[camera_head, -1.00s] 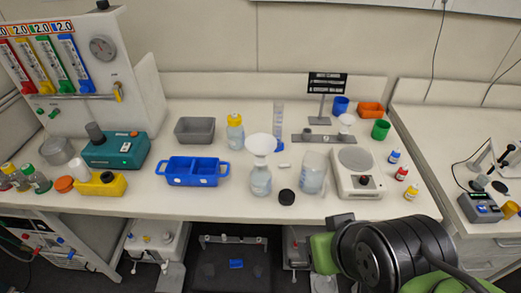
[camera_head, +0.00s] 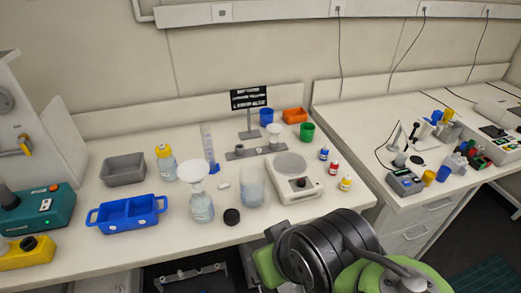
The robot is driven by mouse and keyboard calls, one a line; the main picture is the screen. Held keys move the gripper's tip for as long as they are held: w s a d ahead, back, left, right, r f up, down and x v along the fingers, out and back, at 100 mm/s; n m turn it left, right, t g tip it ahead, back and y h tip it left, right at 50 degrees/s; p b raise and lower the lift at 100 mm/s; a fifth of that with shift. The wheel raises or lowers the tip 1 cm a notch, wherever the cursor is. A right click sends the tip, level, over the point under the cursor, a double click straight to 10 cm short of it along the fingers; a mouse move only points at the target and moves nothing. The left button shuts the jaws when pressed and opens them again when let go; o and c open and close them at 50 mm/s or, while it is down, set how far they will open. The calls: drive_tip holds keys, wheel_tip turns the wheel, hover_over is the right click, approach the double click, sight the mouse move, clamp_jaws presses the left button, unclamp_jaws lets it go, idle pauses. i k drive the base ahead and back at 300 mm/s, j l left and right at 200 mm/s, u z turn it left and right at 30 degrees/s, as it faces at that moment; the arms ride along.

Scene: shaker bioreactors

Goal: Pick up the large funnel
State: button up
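A large white funnel (camera_head: 193,171) sits upright in the mouth of a clear bottle (camera_head: 202,208) near the front middle of the bench. A smaller white funnel (camera_head: 275,131) is on a grey stand (camera_head: 250,151) further back. My arm shows at the bottom right as dark and green links, in front of the bench's front edge. My gripper itself does not show, so what it holds is hidden.
A black cap (camera_head: 232,216) and a clear beaker (camera_head: 251,188) stand right of the bottle. A white scale (camera_head: 295,180) is further right. A blue two-part tray (camera_head: 126,214) lies left, a yellow-capped bottle (camera_head: 166,163) behind. A second bench (camera_head: 360,112) stands right.

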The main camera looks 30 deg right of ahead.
sight(192, 171)
drive_tip(key=i+j+u, duration=0.15)
drive_tip(key=j, duration=0.2)
drive_tip(key=j+u, duration=0.15)
drive_tip(key=j, duration=0.2)
drive_tip(key=i+j+u, duration=0.2)
drive_tip(key=j, duration=0.15)
drive_tip(key=i+j+u, duration=0.15)
drive_tip(key=j, duration=0.15)
